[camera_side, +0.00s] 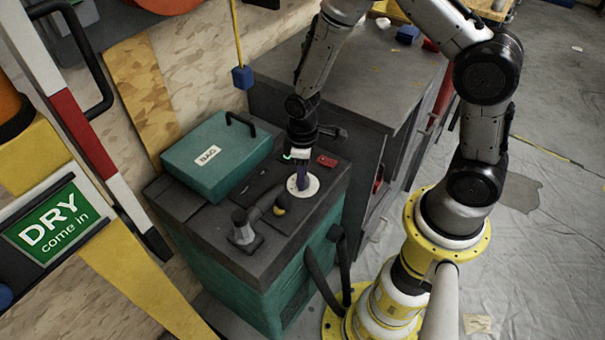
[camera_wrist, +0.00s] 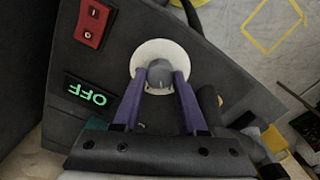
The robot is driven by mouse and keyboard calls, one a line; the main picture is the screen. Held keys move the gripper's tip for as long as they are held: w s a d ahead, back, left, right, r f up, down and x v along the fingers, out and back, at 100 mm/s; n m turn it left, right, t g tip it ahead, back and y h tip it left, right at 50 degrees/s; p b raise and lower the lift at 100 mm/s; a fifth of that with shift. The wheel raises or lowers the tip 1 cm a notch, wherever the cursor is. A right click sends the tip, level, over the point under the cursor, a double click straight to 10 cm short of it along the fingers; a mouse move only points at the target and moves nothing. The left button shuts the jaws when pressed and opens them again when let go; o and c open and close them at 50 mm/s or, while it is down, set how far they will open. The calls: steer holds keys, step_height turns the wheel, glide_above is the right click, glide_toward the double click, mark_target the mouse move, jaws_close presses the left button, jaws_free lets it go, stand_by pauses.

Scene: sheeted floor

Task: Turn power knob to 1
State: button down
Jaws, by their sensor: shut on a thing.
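The power knob (camera_wrist: 158,78) is a grey knob on a round white dial plate (camera_wrist: 150,50) in the wrist view. My gripper (camera_wrist: 159,80) has its two purple fingers on either side of the knob and is shut on it. In the side view my gripper (camera_side: 301,182) points down onto the white dial plate (camera_side: 312,187) on top of the machine and hides the knob. A small display (camera_wrist: 90,95) beside the dial shows OFF in green. The dial's markings are too small to read.
A red rocker switch (camera_wrist: 92,23) sits near the dial; it also shows in the side view (camera_side: 327,161). A grey hose fitting (camera_side: 254,220) stands in front of the dial. A teal box (camera_side: 217,157) labelled BAG lies at the left of the machine top.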

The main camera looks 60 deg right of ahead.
steer(key=shift+r+n, duration=0.1)
steer(key=shift+n, duration=1.8)
steer(key=shift+c, duration=2.3)
jaws_free()
step_height(320, 180, up, 14)
